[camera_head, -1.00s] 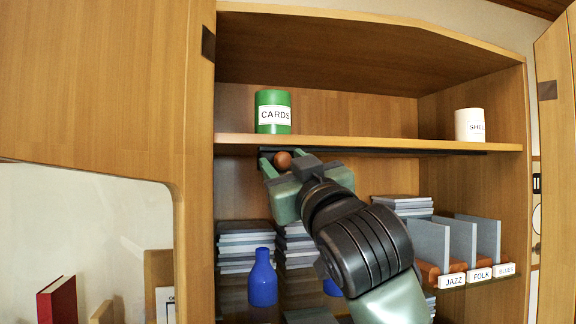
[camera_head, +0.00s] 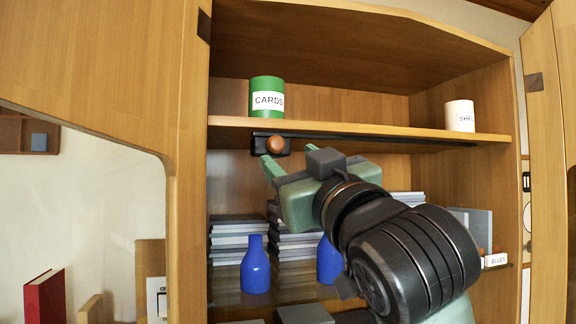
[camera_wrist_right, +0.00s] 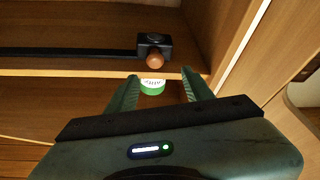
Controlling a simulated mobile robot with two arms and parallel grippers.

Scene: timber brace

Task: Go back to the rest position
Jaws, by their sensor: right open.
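My right gripper (camera_head: 278,168) is open and empty, just below and in front of the wooden knob (camera_head: 276,145) under the upper shelf. In the right wrist view its two fingers (camera_wrist_right: 160,88) are spread apart, with the knob (camera_wrist_right: 155,61) beyond their tips and not touched by them. The knob sits on a dark block at the left end of a dark rail (camera_head: 350,139) along the shelf's underside. My left gripper is in neither view.
The upper shelf (camera_head: 370,129) carries a green CARDS can (camera_head: 266,97) and a white can (camera_head: 459,116). Below are stacks of grey cases (camera_head: 238,240), blue bottles (camera_head: 256,266) and labelled dividers (camera_head: 470,225). Cabinet doors stand at both sides.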

